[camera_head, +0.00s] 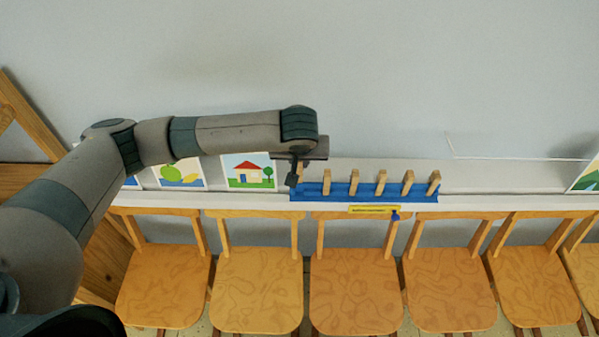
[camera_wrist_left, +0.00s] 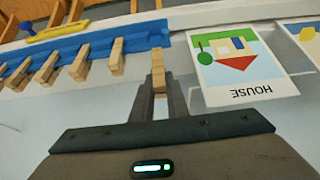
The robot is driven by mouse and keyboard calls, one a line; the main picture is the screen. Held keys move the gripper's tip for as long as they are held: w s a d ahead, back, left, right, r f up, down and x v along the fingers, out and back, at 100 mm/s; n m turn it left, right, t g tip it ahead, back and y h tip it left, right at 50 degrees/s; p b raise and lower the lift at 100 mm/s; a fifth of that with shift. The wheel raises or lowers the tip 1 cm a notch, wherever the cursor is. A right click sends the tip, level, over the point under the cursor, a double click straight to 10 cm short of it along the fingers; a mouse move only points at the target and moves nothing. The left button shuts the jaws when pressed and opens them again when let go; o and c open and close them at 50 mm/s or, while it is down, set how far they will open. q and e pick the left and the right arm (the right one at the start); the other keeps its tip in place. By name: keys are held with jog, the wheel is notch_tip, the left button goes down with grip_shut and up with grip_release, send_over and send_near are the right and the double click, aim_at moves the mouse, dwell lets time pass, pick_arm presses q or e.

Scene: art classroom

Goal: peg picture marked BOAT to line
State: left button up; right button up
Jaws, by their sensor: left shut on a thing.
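My left gripper (camera_head: 294,180) is over the left end of a blue peg rack (camera_head: 342,190). In the left wrist view its fingers (camera_wrist_left: 160,100) are shut on a wooden peg (camera_wrist_left: 158,72), at the end of the row beside the HOUSE picture. I cannot tell whether this peg is clear of the rack (camera_wrist_left: 125,38). No picture readably marked BOAT shows; a picture at the far left (camera_head: 131,182) is mostly hidden by my arm. A thin white line (camera_head: 520,158) runs along the wall at right. My right gripper is out of view.
The HOUSE picture (camera_head: 248,172) stands left of the rack, a yellow-and-green picture (camera_head: 181,174) further left. Several wooden pegs (camera_head: 381,182) stand in the rack. Another picture (camera_head: 588,178) is at the right edge. A row of wooden chairs (camera_head: 356,285) stands before the white ledge (camera_head: 480,201).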

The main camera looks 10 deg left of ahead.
pick_arm(q)
jog(key=shift+r, duration=0.1)
dwell(0.4)
jog(key=shift+s+d+r+p, duration=0.1)
jog(key=shift+s+r+p, duration=0.1)
jog(key=shift+s+p, duration=0.4)
jog(key=shift+s+d+r+p, duration=0.15)
jog(key=shift+s+d+p, duration=0.05)
jog(key=shift+s+p, duration=0.7)
jog(key=shift+s+d+r+p, duration=0.2)
jog(key=shift+s+p, duration=0.5)
jog(key=shift+s, duration=0.25)
jog(key=shift+f, duration=0.1)
jog(key=s+a+r+m+h+b, duration=0.1)
jog(key=a+r+b, duration=0.3)
jog(key=a+b, duration=0.5)
jog(key=m+b, duration=0.1)
jog(key=b, duration=0.4)
jog(key=shift+s+b, duration=0.2)
jog(key=shift+b, duration=0.1)
jog(key=shift+r, duration=0.1)
